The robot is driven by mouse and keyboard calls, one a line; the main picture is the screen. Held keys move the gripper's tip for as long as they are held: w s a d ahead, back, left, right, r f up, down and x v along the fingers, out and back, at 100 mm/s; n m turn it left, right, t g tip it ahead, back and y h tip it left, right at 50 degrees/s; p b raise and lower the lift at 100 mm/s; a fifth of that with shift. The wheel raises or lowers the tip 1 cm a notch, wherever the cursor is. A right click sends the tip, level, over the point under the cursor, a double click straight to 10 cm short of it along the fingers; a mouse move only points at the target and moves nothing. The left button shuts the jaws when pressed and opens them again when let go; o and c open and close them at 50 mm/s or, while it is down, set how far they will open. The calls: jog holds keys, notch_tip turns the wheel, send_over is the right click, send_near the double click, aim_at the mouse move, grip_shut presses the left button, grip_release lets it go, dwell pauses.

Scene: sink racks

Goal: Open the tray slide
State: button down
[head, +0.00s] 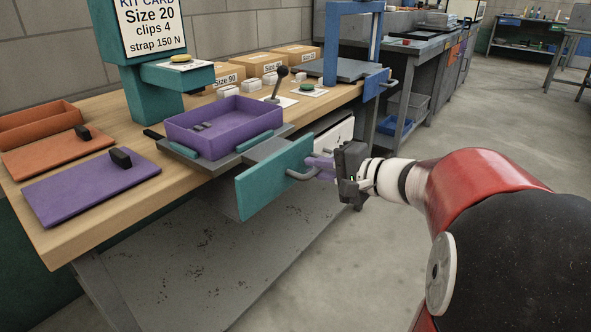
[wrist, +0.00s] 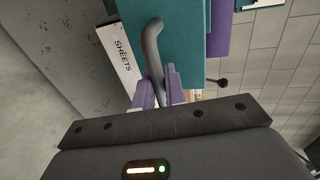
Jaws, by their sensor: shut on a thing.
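The tray slide has a teal front panel (head: 272,177) with a grey bar handle (head: 301,174). The slide stands out past the front edge of the bench, with a grey plate behind the panel. My gripper (head: 322,168) is at the right end of the handle. In the wrist view its purple fingers (wrist: 159,88) are closed around the grey handle (wrist: 153,50), in front of the teal panel (wrist: 185,45). A purple tray (head: 222,127) sits on the bench behind the panel, with small dark pieces inside.
A wooden bench (head: 110,195) carries a purple lid (head: 90,186), an orange lid, an orange tray and a teal stand with a kit card. Cartons and a blue frame stand farther back. Open floor lies in front.

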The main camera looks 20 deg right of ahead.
jog(key=f+b+v, duration=0.1)
jog(key=v, duration=0.5)
jog(key=shift+s+f+b, duration=0.15)
jog(key=shift+s+b, duration=0.15)
jog(key=shift+b, duration=0.1)
jog(key=shift+d, duration=0.1)
jog(key=c, duration=1.5)
grip_release()
jog(key=shift+c, duration=0.2)
jog(key=shift+d, duration=0.1)
jog(key=v, duration=0.7)
jog(key=shift+s+d, duration=0.15)
jog(key=shift+s, duration=0.15)
